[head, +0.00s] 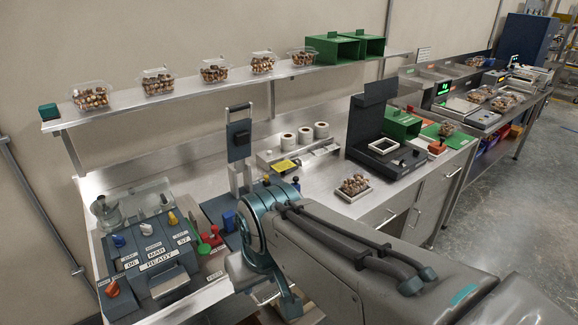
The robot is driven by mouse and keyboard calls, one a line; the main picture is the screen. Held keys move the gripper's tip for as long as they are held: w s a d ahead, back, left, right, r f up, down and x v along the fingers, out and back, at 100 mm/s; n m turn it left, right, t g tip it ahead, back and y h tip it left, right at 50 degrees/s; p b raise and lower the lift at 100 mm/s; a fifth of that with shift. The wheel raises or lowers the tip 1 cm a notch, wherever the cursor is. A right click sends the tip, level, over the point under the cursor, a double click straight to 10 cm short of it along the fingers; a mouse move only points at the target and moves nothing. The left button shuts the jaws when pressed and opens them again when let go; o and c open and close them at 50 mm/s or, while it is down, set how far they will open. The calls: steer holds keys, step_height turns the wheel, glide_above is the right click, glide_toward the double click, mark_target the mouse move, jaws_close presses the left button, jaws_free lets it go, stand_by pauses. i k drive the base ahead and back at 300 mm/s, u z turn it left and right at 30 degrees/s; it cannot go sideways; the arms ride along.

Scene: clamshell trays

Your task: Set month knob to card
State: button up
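The dark control panel (155,282) stands on the bench at the lower left. The white middle knob stands above the month reading MAR. An orange knob (112,289) is at the left. A small yellow card (285,167) lies by the label rolls; its text is too small to read. My arm crosses the lower right, its wrist right of the panel. My gripper's fingers do not show.
A tray of nuts (354,188) sits on the bench, with a dark machine (375,125) behind. Clamshells (157,82) and green boxes (333,49) line the shelf above.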

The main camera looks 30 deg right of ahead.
mark_target(147, 230)
steer(key=z, duration=0.75)
steer(key=i, duration=0.5)
steer(key=z, duration=0.45)
steer(key=k, duration=0.2)
steer(key=u, duration=1)
steer(key=i, duration=0.4)
